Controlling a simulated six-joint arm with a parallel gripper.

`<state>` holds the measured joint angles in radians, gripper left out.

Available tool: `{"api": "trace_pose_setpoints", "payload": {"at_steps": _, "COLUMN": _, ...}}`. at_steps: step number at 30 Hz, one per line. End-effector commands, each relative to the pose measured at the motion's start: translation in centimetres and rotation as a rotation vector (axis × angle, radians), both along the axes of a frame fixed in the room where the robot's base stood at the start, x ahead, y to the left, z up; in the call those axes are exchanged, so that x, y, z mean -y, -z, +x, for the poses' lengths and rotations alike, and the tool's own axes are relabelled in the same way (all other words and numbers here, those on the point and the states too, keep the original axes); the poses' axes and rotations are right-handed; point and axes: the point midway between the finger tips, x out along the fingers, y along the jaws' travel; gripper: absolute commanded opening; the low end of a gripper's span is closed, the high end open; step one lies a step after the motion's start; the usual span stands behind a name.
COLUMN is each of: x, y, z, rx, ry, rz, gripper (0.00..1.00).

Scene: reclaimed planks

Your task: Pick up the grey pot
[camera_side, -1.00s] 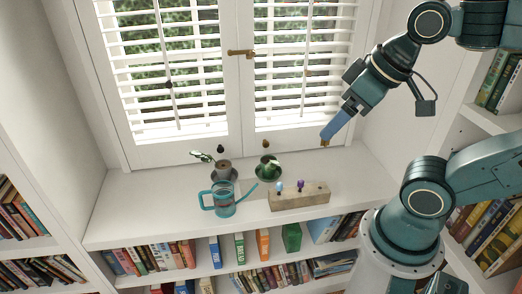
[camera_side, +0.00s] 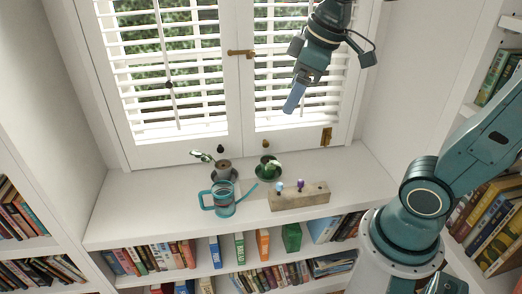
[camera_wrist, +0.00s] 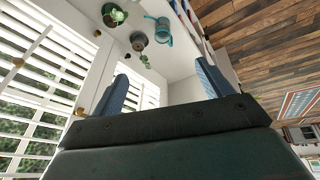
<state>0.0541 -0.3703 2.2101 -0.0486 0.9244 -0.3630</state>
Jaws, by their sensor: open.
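The grey pot (camera_side: 223,169) stands upright on a dark saucer on the white window shelf, with a pale-leaved plant leaning left out of it. It also shows in the wrist view (camera_wrist: 138,42), beyond the gap between my fingers. My gripper (camera_side: 291,106) is in the air, above and to the right of the pot and well apart from it. In the wrist view both blue fingers of my gripper (camera_wrist: 160,68) are spread, with nothing between them.
A teal watering can (camera_side: 222,199) stands just in front of the grey pot. A green pot (camera_side: 267,173) with a plant stands to its right. A wooden block (camera_side: 300,199) with blue and purple pieces lies front right. Shuttered windows rise behind; the shelf's left end is clear.

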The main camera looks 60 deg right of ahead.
Motion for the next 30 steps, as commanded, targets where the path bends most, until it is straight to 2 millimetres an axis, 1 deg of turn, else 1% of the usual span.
{"api": "trace_pose_setpoints", "payload": {"at_steps": 1, "x": 0.2, "y": 0.1, "z": 1.2, "rx": -0.014, "ry": -0.029, "rz": -0.009, "gripper": 0.78}}
{"api": "trace_pose_setpoints", "payload": {"at_steps": 7, "x": 0.8, "y": 0.5, "z": 5.4, "rx": -0.054, "ry": -0.158, "rz": -0.049, "gripper": 0.78}}
{"api": "trace_pose_setpoints", "payload": {"at_steps": 14, "x": 1.7, "y": 1.9, "z": 10.3, "rx": -0.101, "ry": -0.31, "rz": -0.085, "gripper": 0.78}}
{"api": "trace_pose_setpoints", "payload": {"at_steps": 23, "x": 3.3, "y": 5.2, "z": 16.4, "rx": -0.155, "ry": -0.512, "rz": -0.12, "gripper": 0.78}}
{"api": "trace_pose_setpoints", "payload": {"at_steps": 30, "x": 4.8, "y": 9.0, "z": 20.8, "rx": -0.19, "ry": -0.674, "rz": -0.136, "gripper": 0.78}}
